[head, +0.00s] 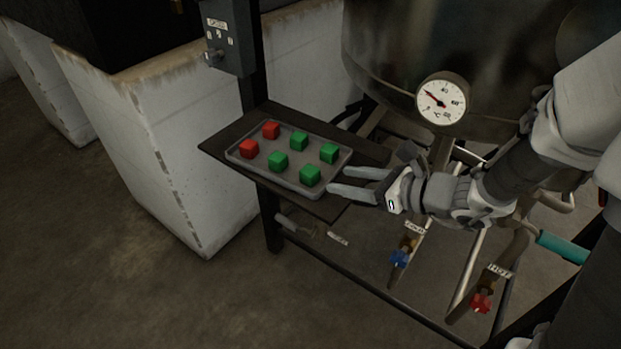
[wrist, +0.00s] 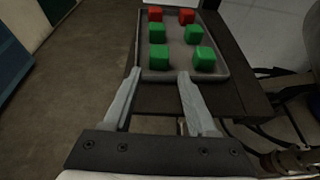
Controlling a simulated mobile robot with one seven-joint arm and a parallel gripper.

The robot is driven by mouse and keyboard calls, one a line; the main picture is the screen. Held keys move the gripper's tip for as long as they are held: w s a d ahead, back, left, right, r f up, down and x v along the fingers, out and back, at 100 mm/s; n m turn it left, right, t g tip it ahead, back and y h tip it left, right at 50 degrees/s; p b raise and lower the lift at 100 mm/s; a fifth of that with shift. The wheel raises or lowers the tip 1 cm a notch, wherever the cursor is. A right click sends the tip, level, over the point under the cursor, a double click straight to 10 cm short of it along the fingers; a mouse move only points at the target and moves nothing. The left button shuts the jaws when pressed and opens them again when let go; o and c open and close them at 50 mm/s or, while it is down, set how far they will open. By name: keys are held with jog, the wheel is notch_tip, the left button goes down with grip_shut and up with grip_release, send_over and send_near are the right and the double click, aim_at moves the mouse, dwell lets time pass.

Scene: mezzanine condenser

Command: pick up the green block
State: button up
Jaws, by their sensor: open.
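Several green blocks sit on a grey tray (head: 342,158) together with two red blocks. The green block nearest my gripper (head: 360,183) is at the tray's near right (head: 310,175); another is to its left (head: 278,161). Two more green blocks stand behind them (head: 299,141) and at the right (head: 329,153). In the wrist view, the two nearest green blocks are at the left (wrist: 158,55) and right (wrist: 203,58). My gripper is open and empty, its fingers pointing at the tray's near edge, apart from the blocks.
The tray lies on a dark shelf (head: 222,140) fixed to a post. A red block (head: 249,148) and another red block (head: 271,130) are at the tray's left end. A large tank with a gauge (head: 441,98) stands behind my arm, with pipes and valves below.

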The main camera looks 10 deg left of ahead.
aim_at(316, 174)
jog(key=b+x, duration=0.2)
jog(key=x, duration=0.7)
jog(key=shift+a+r+b, duration=0.15)
jog(key=shift+b, duration=0.2)
jog(key=shift+r, duration=0.1)
grip_shut()
